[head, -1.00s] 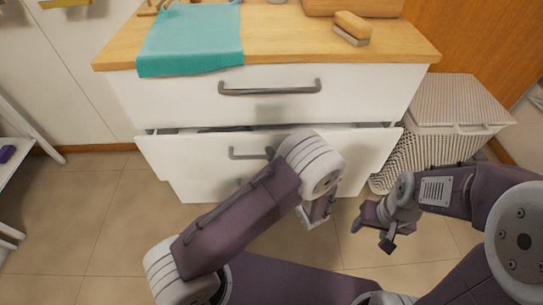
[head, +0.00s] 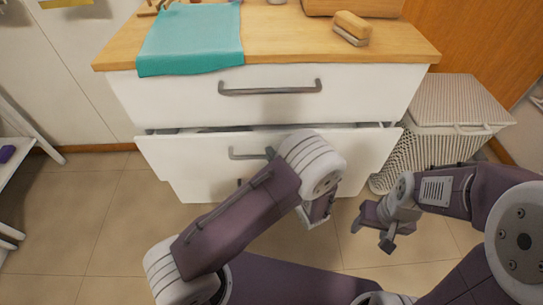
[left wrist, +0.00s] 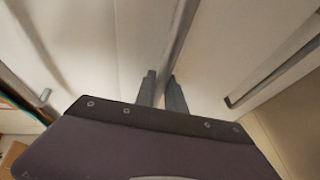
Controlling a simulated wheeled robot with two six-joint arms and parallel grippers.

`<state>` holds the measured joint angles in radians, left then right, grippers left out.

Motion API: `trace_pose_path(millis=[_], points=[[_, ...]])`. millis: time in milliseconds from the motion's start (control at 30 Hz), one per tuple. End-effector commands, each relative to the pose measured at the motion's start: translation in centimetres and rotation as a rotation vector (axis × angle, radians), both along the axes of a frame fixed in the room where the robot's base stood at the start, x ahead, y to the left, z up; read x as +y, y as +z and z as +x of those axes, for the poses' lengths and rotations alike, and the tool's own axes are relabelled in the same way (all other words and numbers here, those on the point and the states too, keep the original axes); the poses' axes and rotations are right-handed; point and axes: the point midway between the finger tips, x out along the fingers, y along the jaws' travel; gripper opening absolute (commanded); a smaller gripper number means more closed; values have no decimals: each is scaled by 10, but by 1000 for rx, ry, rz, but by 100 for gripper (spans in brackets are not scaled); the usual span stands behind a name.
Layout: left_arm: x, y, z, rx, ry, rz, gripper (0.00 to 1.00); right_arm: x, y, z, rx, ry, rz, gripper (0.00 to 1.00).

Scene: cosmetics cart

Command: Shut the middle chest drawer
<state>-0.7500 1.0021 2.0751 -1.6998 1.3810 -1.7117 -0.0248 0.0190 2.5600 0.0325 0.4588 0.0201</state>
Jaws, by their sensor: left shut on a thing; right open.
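The white chest's middle drawer (head: 185,160) is partly pulled out, with a dark gap along its top edge. Its grey bar handle (head: 245,154) shows left of my left wrist. In the left wrist view, my left gripper (left wrist: 161,78) has its two dark fingers shut around that handle (left wrist: 184,38). In the head view, my own wrist hides the fingers and the handle's right part. My right gripper (head: 372,237) is open and empty, low and to the right, in front of the chest and apart from it.
The top drawer (head: 165,97) looks shut. A teal cloth (head: 190,38) and a brush (head: 351,27) lie on the wooden top (head: 275,45). A white wicker hamper (head: 460,105) stands close on the right. The tiled floor (head: 90,220) at left is clear.

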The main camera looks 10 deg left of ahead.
Motion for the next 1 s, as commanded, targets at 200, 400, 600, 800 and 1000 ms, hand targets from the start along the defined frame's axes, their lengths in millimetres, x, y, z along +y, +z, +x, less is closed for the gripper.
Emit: trace_pose_path(millis=[200,400,600,800,1000], points=[[0,0,1,1,0,-1,0,0,1,0,0,0,0,59],[9,2,30,0,4,-3,0,0,13,0,0,0,0,59],[12,0,43,1,-1,-1,0,0,14,0,0,0,0,59],[12,0,43,-2,-2,-1,0,0,14,0,0,0,0,59],[12,0,42,-1,-1,0,36,0,14,0,0,0,0,59]])
